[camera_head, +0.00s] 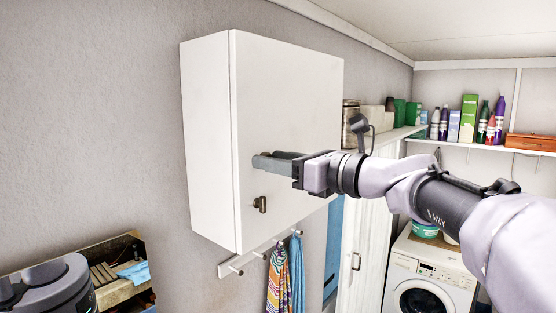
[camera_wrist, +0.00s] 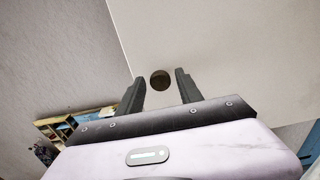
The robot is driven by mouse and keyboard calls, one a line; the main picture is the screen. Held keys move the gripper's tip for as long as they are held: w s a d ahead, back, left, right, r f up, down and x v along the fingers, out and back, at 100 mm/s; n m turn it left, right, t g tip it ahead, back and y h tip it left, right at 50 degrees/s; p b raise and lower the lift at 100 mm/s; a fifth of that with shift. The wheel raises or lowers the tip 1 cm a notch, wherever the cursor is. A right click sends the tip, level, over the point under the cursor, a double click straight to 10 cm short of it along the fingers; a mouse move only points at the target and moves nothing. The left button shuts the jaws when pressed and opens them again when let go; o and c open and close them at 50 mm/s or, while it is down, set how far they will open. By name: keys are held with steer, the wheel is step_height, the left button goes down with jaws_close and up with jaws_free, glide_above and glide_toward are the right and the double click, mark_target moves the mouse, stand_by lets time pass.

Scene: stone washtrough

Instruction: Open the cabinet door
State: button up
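A white cabinet (camera_head: 290,110) hangs on the grey wall. Its door looks closed and flush with the body. A small dark bronze handle or latch (camera_head: 261,204) sits low near the door's left edge. My gripper (camera_head: 259,163) is at the door front, a little above that piece. In the wrist view my gripper (camera_wrist: 160,75) has its two dark fingers apart. A round dark knob (camera_wrist: 160,80) shows between them on the pale door (camera_wrist: 215,45), with gaps on both sides.
A hook rail (camera_head: 238,268) with striped cloths (camera_head: 278,278) hangs below the cabinet. A shelf (camera_head: 480,145) with bottles and boxes, and a washing machine (camera_head: 425,285), are at the right. A wooden shelf unit (camera_head: 118,290) stands lower left. Space left of the cabinet is bare wall.

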jaws_close()
stand_by(1.2)
